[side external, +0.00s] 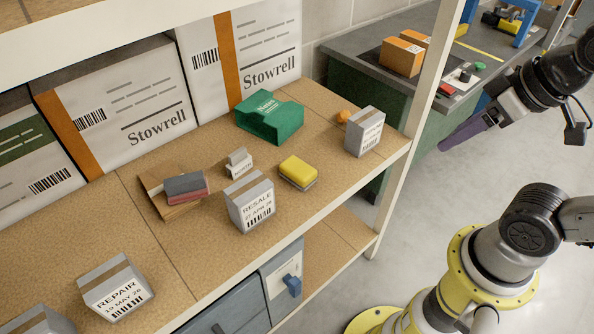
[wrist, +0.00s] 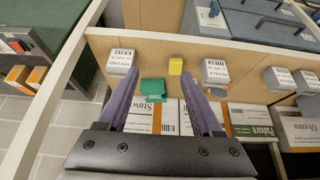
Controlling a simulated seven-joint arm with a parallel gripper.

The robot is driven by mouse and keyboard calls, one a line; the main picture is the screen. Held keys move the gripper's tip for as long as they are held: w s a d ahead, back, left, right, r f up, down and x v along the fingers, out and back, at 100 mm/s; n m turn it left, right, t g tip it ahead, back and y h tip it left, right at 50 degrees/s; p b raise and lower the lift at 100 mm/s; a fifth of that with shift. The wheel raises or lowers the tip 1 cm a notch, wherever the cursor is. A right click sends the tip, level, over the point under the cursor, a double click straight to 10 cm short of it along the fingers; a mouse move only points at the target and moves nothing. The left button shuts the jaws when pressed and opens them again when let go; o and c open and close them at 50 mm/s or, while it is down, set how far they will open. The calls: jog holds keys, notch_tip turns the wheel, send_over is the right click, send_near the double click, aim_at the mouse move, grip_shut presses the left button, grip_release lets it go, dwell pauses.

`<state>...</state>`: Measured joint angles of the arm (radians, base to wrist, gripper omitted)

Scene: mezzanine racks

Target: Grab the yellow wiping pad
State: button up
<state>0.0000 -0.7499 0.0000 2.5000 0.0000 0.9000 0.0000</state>
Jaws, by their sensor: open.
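The yellow wiping pad (side external: 299,169) lies on the brown shelf board (side external: 215,150), with a grey layer under its yellow top. It also shows in the wrist view (wrist: 175,66), small and between the lines of my two fingers. My gripper (side external: 446,145) is in the air to the right of the shelf, beyond its white upright and well apart from the pad. In the wrist view its purple fingers (wrist: 161,72) are spread, with nothing held between them.
A grey RESALE box (side external: 250,201) stands just left of the pad, and another grey box (side external: 365,131) stands to its right. A green holder (side external: 269,117) is behind it. A dark red-and-grey block (side external: 186,187) lies further left. The white upright (side external: 420,110) edges the shelf.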

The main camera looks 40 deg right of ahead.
jog(key=o, duration=0.5)
jog(key=n+g, duration=0.1)
jog(key=g, duration=0.5)
send_over(298, 167)
notch_tip(298, 167, down, 20)
jog(key=shift+f, duration=3.8)
